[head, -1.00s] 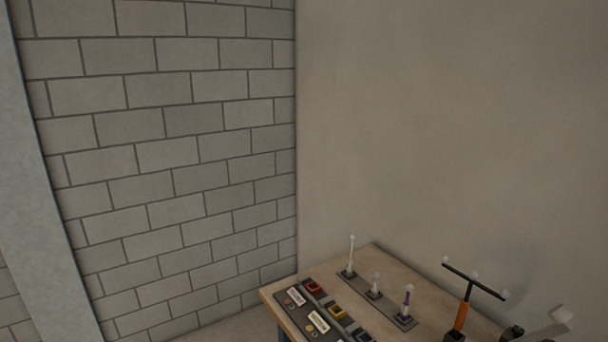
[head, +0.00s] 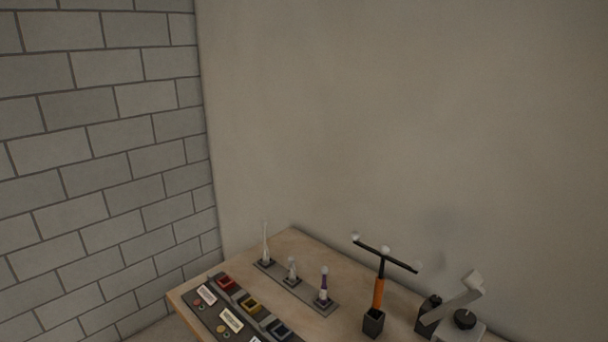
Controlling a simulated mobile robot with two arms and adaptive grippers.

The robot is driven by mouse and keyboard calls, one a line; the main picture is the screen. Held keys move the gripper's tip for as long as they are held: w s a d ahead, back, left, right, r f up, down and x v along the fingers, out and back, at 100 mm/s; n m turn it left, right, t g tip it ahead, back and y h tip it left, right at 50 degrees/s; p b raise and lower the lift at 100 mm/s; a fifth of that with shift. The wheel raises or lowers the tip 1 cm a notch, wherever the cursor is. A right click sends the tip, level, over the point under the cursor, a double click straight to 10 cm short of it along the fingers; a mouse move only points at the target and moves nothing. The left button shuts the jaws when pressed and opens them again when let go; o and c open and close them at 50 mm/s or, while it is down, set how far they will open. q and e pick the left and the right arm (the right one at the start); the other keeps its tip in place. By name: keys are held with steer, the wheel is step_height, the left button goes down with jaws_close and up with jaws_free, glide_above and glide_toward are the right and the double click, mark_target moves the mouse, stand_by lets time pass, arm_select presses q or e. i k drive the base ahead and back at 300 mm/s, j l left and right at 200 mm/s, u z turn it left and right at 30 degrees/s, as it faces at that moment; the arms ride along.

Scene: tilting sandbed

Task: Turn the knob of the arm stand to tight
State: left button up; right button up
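A grey jointed stand (head: 456,305), which looks like the arm stand, is at the right end of the table in the head view. Its pale arm slants up to the right. A round black knob (head: 465,319) sits low on its front side, and a second black part shows at its left. The knob's setting is too small to read. The stand's lower part is cut off by the picture's bottom edge. Neither of my grippers is in view.
The wooden table (head: 300,246) stands against a wall. It holds an orange-handled T-shaped wand (head: 378,293) in a black holder, a grey strip with several upright pegs (head: 323,288), and a dark tray (head: 210,314) with coloured blocks and labels.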

mark_target(435, 300)
steer(key=i+j+z, duration=0.1)
steer(key=z, duration=1)
